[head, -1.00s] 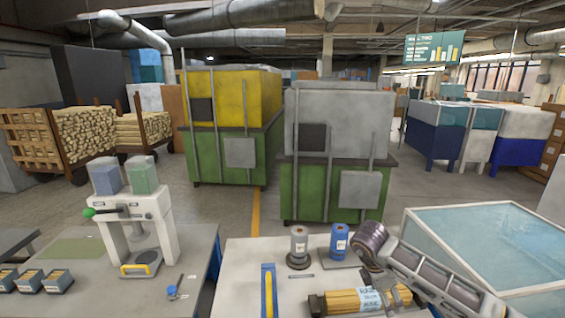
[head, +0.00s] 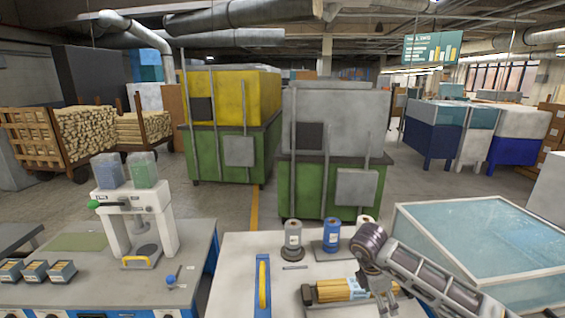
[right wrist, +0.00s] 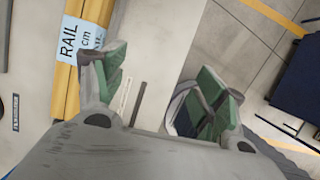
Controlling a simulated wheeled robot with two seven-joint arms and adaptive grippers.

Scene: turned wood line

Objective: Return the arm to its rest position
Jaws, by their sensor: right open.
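My right arm comes in from the right in the head view, its wrist bent down over the bench. My right gripper (head: 378,306) points down beside the right part of a bundle of yellow wooden rods (head: 332,291). In the right wrist view the two green-padded fingers (right wrist: 160,88) stand wide apart with nothing between them. The arm hides part of the bundle in the head view. My left gripper is in neither view.
A glass-topped case (head: 480,240) stands at the right, close to my right arm. A press (head: 135,215) stands on the left bench.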

